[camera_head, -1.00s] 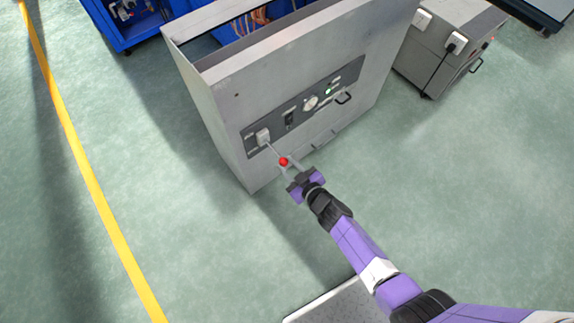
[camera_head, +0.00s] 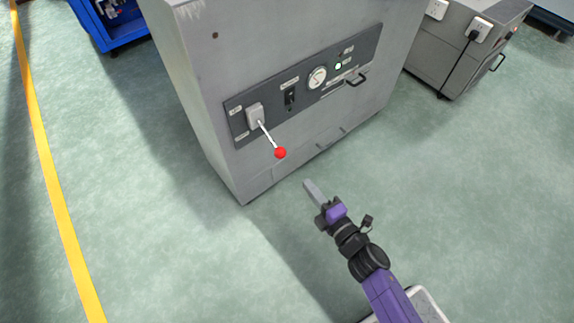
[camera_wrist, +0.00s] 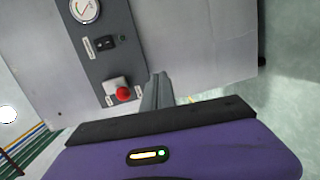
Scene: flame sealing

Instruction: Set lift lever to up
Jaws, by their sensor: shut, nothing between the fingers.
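The lift lever is a metal rod with a red ball knob (camera_head: 280,153), on a pale square base (camera_head: 255,115) at the left end of the machine's dark control panel (camera_head: 236,120). In the head view the rod slants down and right from its base. In the wrist view the red knob (camera_wrist: 123,94) shows in front of its base, left of the fingers. My gripper (camera_head: 309,187) is shut and empty. It is apart from the knob, below and to its right in the head view.
A second grey cabinet (camera_head: 445,62) stands at the upper right. The floor around my gripper is clear.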

